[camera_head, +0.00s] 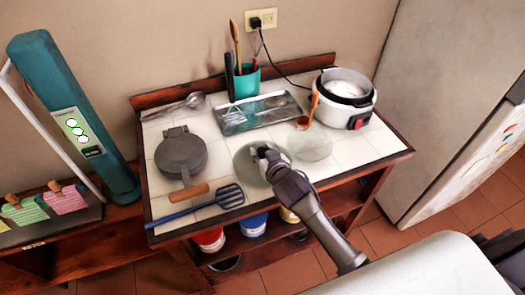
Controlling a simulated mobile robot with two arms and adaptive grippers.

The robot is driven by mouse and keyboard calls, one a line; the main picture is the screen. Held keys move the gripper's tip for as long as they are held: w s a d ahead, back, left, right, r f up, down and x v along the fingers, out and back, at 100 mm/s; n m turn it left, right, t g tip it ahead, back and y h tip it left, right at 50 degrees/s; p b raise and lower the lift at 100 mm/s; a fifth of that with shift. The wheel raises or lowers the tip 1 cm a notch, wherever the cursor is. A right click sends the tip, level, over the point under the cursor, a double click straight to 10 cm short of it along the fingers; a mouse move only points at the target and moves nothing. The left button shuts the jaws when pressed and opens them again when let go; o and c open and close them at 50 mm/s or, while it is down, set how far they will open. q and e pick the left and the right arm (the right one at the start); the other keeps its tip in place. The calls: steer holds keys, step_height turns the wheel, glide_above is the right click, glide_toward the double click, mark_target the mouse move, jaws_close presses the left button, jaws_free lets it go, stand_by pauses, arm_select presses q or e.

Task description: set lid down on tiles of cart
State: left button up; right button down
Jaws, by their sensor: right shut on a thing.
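The lid (248,173) is a round, greenish, see-through disc over the white tiles of the cart (215,125). My right gripper (262,152) reaches in from the lower right and is shut on the lid near its middle. The fingertips and arm hide part of the lid. I cannot tell whether its rim touches the tiles. My left gripper is not in view.
A pale clear disc (311,147) lies just right of the lid. A white cooker (361,110) stands at the back right. A metal tray (235,122), grey round iron (181,154) and blue spatula (230,196) surround the middle. Front-right tiles are bare.

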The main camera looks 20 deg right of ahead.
steer(key=c, duration=1.2)
jaws_free()
steer(key=shift+f, duration=0.25)
steer(key=o, duration=0.5)
steer(key=shift+r, duration=0.1)
steer(key=shift+r, duration=0.2)
steer(key=b+v, duration=0.1)
steer(key=v, duration=0.9)
steer(key=shift+s, duration=0.3)
steer(key=shift+s+r, duration=0.4)
steer(key=shift+s, duration=0.2)
steer(key=shift+f, duration=0.1)
